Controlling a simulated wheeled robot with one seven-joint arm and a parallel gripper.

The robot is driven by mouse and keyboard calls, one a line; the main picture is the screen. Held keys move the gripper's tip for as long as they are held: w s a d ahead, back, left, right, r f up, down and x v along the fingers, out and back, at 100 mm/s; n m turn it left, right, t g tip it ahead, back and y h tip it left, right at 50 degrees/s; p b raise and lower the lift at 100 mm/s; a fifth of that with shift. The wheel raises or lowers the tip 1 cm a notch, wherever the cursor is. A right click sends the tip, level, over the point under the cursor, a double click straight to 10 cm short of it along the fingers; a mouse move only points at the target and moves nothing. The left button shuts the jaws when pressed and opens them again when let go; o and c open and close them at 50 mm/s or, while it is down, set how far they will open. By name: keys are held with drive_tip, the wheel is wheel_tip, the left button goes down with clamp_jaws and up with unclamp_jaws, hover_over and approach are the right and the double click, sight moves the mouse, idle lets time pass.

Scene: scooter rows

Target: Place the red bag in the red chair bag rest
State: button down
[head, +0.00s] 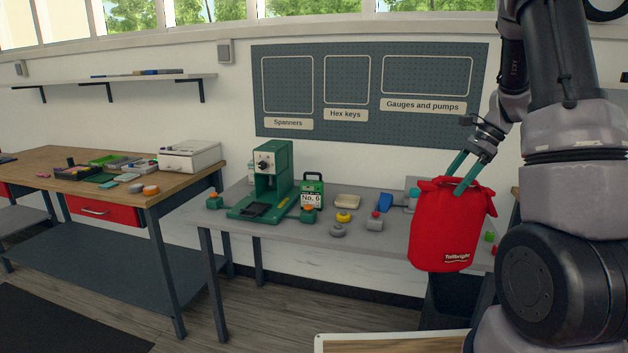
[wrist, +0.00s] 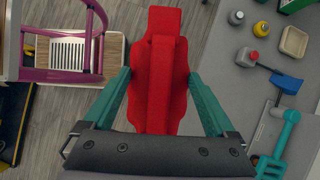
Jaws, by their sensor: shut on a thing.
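The red bag (head: 446,235) hangs in the air in front of the grey bench's right end in the head view, upright, with white lettering low on its front. My gripper (head: 461,178) is shut on its top edge with teal fingers. In the wrist view the red bag (wrist: 160,70) lies between the two fingers of my gripper (wrist: 161,78). I see no clearly red chair or bag rest. A magenta tubular frame (wrist: 98,60) stands at upper left in the wrist view, over a slatted panel; I cannot tell if it is the chair.
The grey bench (head: 285,228) carries a green press (head: 272,180), a green No. 6 box (head: 312,190) and several small parts. A wooden bench (head: 60,165) with a red drawer is at left. A pale-edged wooden surface (head: 395,341) is at bottom. Floor between the benches is open.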

sight(413, 229)
drive_tip(key=w+a+f+n+g+h, duration=0.1)
drive_tip(key=a+f+n+g+h, duration=0.1)
drive_tip(key=f+n, duration=0.3)
drive_tip(key=w+a+f+n+g+h, duration=0.1)
drive_tip(key=a+f+n+g+h, duration=0.1)
drive_tip(key=f+n, duration=0.4)
drive_tip(key=w+a+f+n+g+h, duration=0.1)
drive_tip(key=a+f+n+g+h, duration=0.1)
drive_tip(key=a+f+n, duration=0.2)
drive_tip(key=shift+w+f+n, duration=0.15)
drive_tip(key=shift+f+n, duration=0.2)
drive_tip(key=shift+n, duration=0.45)
drive_tip(key=shift+w+f+n, duration=0.1)
drive_tip(key=shift+f+n, duration=0.2)
drive_tip(key=shift+n, duration=0.5)
